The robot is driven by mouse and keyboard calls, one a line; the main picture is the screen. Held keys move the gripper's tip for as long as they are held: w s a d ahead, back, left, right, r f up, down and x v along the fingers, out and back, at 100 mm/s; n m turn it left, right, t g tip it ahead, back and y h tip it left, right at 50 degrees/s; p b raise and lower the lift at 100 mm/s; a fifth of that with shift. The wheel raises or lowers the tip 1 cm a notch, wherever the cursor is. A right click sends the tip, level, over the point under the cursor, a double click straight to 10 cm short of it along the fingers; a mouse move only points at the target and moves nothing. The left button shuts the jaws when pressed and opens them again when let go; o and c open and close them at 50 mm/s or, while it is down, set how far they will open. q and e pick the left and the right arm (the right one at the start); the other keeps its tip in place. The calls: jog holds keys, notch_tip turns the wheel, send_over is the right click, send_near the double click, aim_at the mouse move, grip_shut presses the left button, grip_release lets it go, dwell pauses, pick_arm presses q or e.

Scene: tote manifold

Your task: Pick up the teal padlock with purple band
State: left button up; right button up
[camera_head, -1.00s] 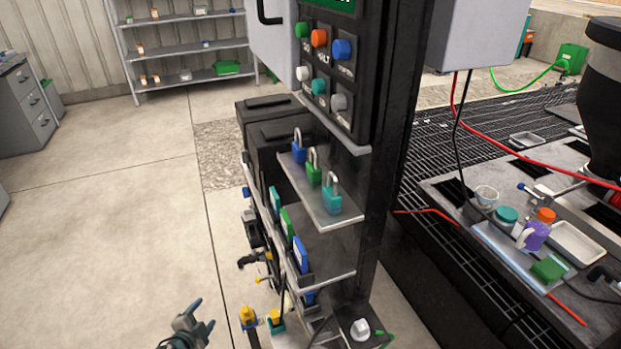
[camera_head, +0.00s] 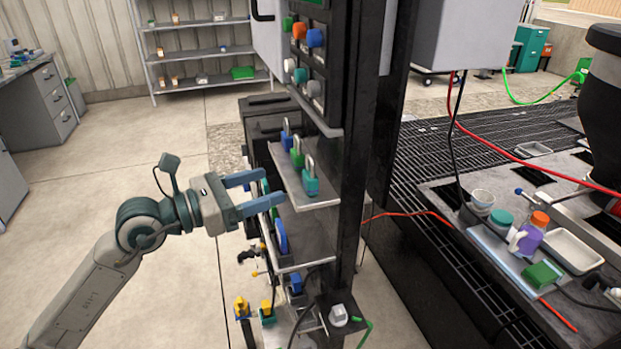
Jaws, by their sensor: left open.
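A teal padlock (camera_head: 311,185) with a grey shackle stands upright at the near end of a narrow grey shelf (camera_head: 318,203). Its purple band is too small to make out. A green padlock (camera_head: 297,160) and a blue padlock (camera_head: 286,138) stand behind it in a row. My left gripper (camera_head: 270,187) is open and empty, with its two blue-grey fingers pointing right. Its fingertips show just left of the shelf, apart from the teal padlock. My right gripper is not in view.
The shelf is fixed to a dark upright panel with coloured buttons (camera_head: 314,38) above. A lower shelf (camera_head: 308,255) holds upright coloured items, partly hidden by my gripper. A workbench (camera_head: 450,208) with small items stands right. Floor at left is clear.

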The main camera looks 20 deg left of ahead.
aim_at(310, 173)
pick_arm(q)
jog(key=p+x, duration=0.3)
jog(key=x, duration=0.6)
jog(key=shift+w+p, duration=0.15)
jog(key=shift+p, duration=0.15)
jog(key=shift+w+d+f, duration=0.15)
jog(key=shift+w+d, duration=0.1)
jog(key=shift+d, duration=0.05)
jog(key=c, duration=1)
jog(key=shift+c, duration=0.2)
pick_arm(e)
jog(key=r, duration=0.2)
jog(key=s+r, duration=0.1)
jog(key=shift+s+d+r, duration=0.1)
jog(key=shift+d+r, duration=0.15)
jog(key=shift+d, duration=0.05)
